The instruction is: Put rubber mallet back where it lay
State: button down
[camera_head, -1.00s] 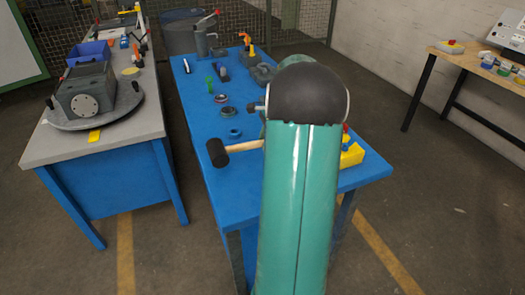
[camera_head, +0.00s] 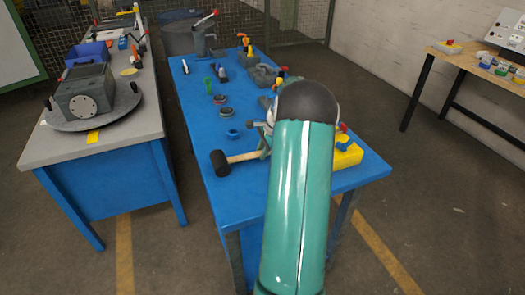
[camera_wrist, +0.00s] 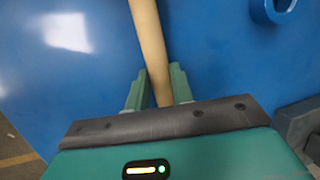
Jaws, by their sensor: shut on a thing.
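The rubber mallet has a black head (camera_head: 220,163) and a pale wooden handle (camera_head: 243,157). It is over the near part of the blue table (camera_head: 215,200), with its head toward the left. In the wrist view, the wooden handle (camera_wrist: 150,45) runs between the two green fingers of my gripper (camera_wrist: 158,88). My gripper is shut on the handle. The mallet head is outside the wrist view. I cannot tell whether the mallet touches the tabletop. In the head view my arm hides most of the gripper and the handle's end.
A blue ring (camera_head: 233,134) lies behind the mallet, with dark ring parts (camera_head: 220,99) beyond it. A yellow block (camera_head: 347,154) sits at the table's right edge. A grey bench (camera_head: 60,147) stands on the left. The table's near left corner is clear.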

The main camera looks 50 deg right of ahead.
jog(key=c, duration=1.2)
grip_release()
jog(key=shift+f, duration=0.1)
jog(key=v, duration=1.2)
jog(key=w+a+r+n, duration=0.1)
jog(key=a+r+n, duration=0.3)
jog(key=a, duration=0.5)
jog(key=w+a+r+n+h, duration=0.1)
jog(key=w+a+r+n, duration=0.2)
jog(key=a, duration=0.7)
jog(key=a+r+n, duration=0.4)
jog(key=a+r, duration=0.1)
jog(key=a, duration=0.4)
jog(key=s+a+n+t, duration=0.1)
jog(key=s+a+n, duration=0.5)
jog(key=a, duration=0.5)
jog(key=s+a+f+n+t, duration=0.1)
jog(key=s+a+n, duration=0.6)
jog(key=a, duration=0.4)
jog(key=shift+s+f, duration=0.15)
jog(key=shift+s, duration=0.55)
